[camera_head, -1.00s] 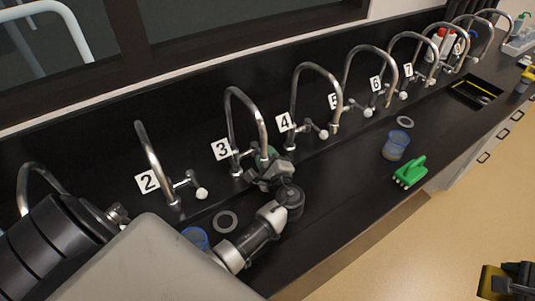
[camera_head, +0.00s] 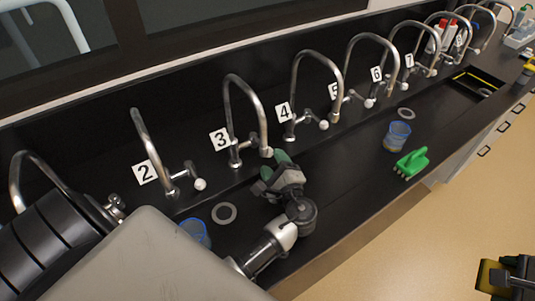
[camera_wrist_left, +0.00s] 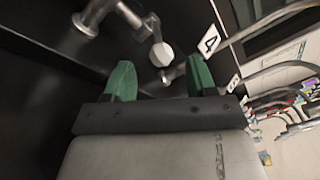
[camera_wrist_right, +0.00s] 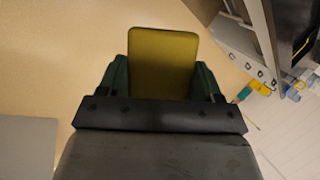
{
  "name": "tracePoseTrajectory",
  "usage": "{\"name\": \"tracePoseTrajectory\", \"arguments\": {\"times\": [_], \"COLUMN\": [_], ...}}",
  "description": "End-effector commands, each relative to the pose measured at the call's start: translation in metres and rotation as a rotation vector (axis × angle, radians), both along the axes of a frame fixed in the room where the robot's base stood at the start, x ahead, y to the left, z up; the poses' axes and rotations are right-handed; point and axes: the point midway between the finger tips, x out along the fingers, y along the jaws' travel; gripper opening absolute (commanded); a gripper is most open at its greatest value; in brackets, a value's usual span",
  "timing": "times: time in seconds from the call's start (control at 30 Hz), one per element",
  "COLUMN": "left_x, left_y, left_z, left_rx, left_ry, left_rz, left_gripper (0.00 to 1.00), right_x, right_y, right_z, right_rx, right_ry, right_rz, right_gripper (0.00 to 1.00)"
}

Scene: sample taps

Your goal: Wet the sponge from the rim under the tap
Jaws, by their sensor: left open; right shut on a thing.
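The yellow sponge (camera_wrist_right: 163,62) stands between the green fingers of my right gripper (camera_wrist_right: 163,82), which is shut on it. In the head view the sponge (camera_head: 489,277) is at the lower right, over the floor and away from the counter. My left gripper (camera_head: 270,172) is open and empty just in front of tap 3 (camera_head: 262,115). Tap 3's white knob (camera_head: 267,152) shows beside its fingertips. In the left wrist view a white knob (camera_wrist_left: 161,54) lies just beyond the gap between the fingers. I cannot see any water running from the tap.
More numbered taps line the back of the black counter (camera_head: 335,190). A green brush (camera_head: 411,162) and a blue beaker (camera_head: 397,135) stand to the right; another blue beaker (camera_head: 194,232) is partly hidden by my arm. A grey ring (camera_head: 224,213) lies near tap 2 (camera_head: 150,150).

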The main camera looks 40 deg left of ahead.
Motion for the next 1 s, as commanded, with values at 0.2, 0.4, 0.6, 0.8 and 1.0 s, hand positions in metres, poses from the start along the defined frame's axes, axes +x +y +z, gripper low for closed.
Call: {"name": "tracePoseTrajectory", "arguments": {"times": [0.2, 0.4, 0.6, 0.8, 1.0], "left_x": [-0.022, -0.030, -0.030, -0.030, -0.030], "left_y": [-0.032, -0.044, -0.045, -0.044, -0.044], "left_z": [-0.002, 0.000, 0.000, 0.000, 0.006], "left_rx": [-0.001, 0.001, 0.001, 0.001, 0.001], "left_ry": [0.001, 0.000, 0.000, 0.000, 0.000], "left_rz": [-0.002, -0.001, -0.001, -0.001, -0.001], "left_gripper": [0.56, 0.56, 0.56, 0.56, 0.56], "right_x": [0.000, 0.000, 0.000, 0.000, 0.000], "right_y": [0.000, 0.000, 0.000, 0.000, 0.000], "right_z": [-0.012, -0.014, -0.014, -0.014, -0.009], "right_rx": [0.000, 0.000, 0.000, 0.000, 0.000], "right_ry": [0.000, 0.000, 0.000, 0.000, 0.000], "right_rz": [0.000, 0.000, 0.000, 0.000, 0.000], "right_gripper": [0.46, 0.46, 0.46, 0.46, 0.46]}}
